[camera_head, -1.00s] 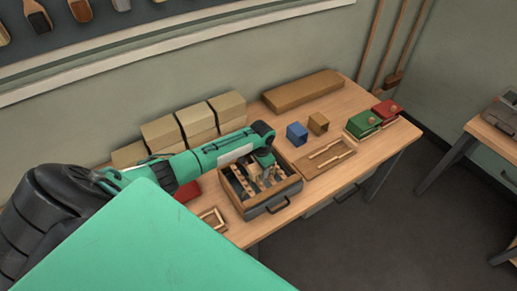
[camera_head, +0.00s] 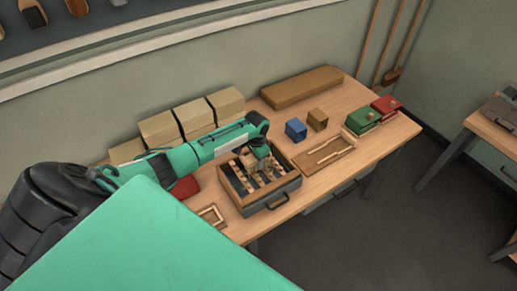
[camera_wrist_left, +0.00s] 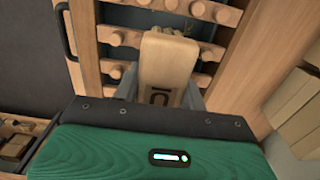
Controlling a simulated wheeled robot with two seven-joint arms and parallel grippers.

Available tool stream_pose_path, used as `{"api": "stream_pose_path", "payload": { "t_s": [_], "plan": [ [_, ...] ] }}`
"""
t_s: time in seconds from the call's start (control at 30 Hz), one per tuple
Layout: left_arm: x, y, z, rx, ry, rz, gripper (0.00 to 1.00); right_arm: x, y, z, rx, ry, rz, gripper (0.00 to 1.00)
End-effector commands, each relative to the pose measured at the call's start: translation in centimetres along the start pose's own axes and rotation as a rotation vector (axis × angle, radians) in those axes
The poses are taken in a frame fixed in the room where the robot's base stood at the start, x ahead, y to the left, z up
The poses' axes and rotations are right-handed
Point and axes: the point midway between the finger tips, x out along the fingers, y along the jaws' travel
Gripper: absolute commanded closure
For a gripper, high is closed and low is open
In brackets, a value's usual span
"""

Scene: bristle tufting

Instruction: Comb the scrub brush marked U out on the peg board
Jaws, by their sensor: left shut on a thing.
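My left gripper (camera_head: 258,161) is shut on a pale wooden scrub brush marked U (camera_wrist_left: 166,68). In the left wrist view the gripper's grey fingers stand either side of the brush, the mark faces the camera, and tan bristles show at its far end. Whether the bristles touch the pegs is hard to tell. In the head view the peg board (camera_head: 287,198) is a wood-rimmed box with a dark front handle, partly hidden by the gripper. My right gripper is not seen.
Right of the board lies a shallow wooden tray (camera_head: 312,167). Behind it stand a blue block (camera_head: 296,130) and a brown block (camera_head: 317,120). Green (camera_head: 362,121) and red (camera_head: 385,106) boxes sit farther right. Pale boxes (camera_head: 160,131) line the wall. A small wooden frame (camera_head: 211,216) lies left.

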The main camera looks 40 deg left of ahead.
Motion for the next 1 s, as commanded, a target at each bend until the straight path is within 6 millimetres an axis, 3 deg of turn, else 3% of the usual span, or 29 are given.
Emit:
{"api": "stream_pose_path", "payload": {
  "t_s": [0.57, 1.0],
  "plan": [
    [0.0, -3.9, 0.0, -0.002, -0.001, -0.002, 0.77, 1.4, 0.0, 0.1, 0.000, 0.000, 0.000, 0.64],
    [-2.9, -3.9, 0.0, -0.001, 0.000, -0.001, 0.77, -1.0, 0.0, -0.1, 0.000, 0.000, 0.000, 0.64]
  ]
}}
